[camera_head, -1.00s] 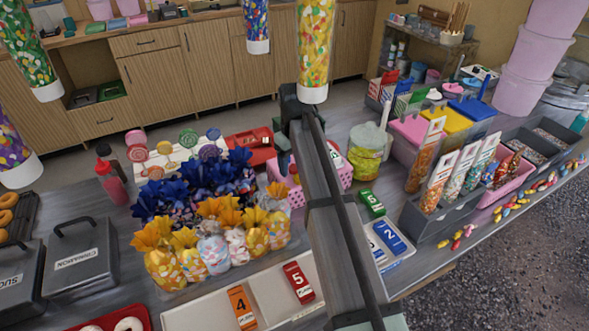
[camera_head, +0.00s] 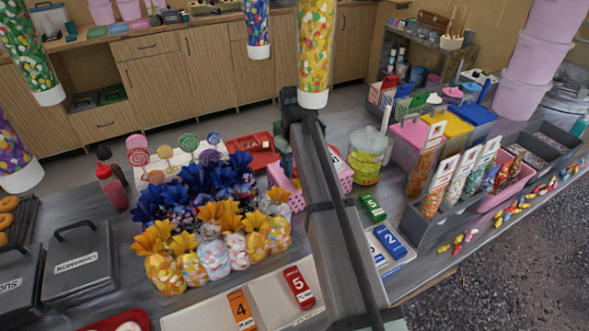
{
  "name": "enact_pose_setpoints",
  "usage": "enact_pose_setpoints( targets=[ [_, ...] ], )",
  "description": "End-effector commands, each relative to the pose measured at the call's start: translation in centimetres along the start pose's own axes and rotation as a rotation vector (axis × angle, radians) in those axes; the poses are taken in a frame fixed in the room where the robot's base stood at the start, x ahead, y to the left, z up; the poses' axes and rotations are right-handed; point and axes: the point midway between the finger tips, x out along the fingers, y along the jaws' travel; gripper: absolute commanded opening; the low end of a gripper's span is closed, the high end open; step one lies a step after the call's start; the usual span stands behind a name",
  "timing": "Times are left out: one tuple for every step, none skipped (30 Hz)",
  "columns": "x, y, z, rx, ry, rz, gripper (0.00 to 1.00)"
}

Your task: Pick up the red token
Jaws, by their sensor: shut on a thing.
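A red token (camera_head: 299,287) marked 5 lies in a pale tray (camera_head: 205,313) at the bottom centre, just right of an orange token (camera_head: 241,310) marked 4. My gripper (camera_head: 284,165) shows only in part as a dark finger by the pink basket, beyond the sweet bags and well away from that token. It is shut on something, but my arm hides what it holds. A small red and white piece (camera_head: 336,158) shows just right of my arm; I cannot tell whether it is in the grip.
A pink basket (camera_head: 347,180) stands behind my arm. Bags with blue and orange tops (camera_head: 218,257) crowd the left. Green (camera_head: 372,207) and blue (camera_head: 390,242) tokens lie to the right. Clear tubes of sweets (camera_head: 313,60) hang overhead. Bins of sweets line the right edge.

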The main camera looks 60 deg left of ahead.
Motion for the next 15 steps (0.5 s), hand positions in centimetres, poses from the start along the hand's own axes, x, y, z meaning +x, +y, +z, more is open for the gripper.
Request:
enact_pose_setpoints(
  targets=[
    [-0.5,0.0,-0.1,0.000,0.001,0.000,0.06],
    [-0.8,0.0,-0.1,0.000,0.001,0.001,0.06],
    [-1.3,0.1,-0.1,0.000,0.002,0.001,0.06],
    [-1.8,0.1,-0.1,0.000,0.002,0.001,0.06],
    [-2.3,0.1,-0.1,0.000,0.003,0.001,0.06],
    [-3.0,0.1,-0.1,0.000,0.002,0.001,0.06],
    [-3.6,0.1,-0.1,0.000,0.002,0.001,0.06],
    [-4.1,0.1,-0.1,0.000,0.002,0.001,0.06],
    [-4.9,0.1,-0.1,0.000,0.003,0.001,0.06],
    [-5.4,0.1,-0.1,0.000,0.002,0.001,0.06],
    [-5.9,0.1,-0.1,0.000,0.002,0.001,0.06],
    [-6.5,0.1,-0.1,0.000,0.002,0.001,0.06],
    [-7.0,0.1,-0.1,0.000,0.002,0.001,0.06],
    [-7.4,0.1,-0.1,0.000,0.002,0.001,0.06],
    [-8.0,0.1,-0.1,0.000,0.002,0.001,0.06]
  ],
)
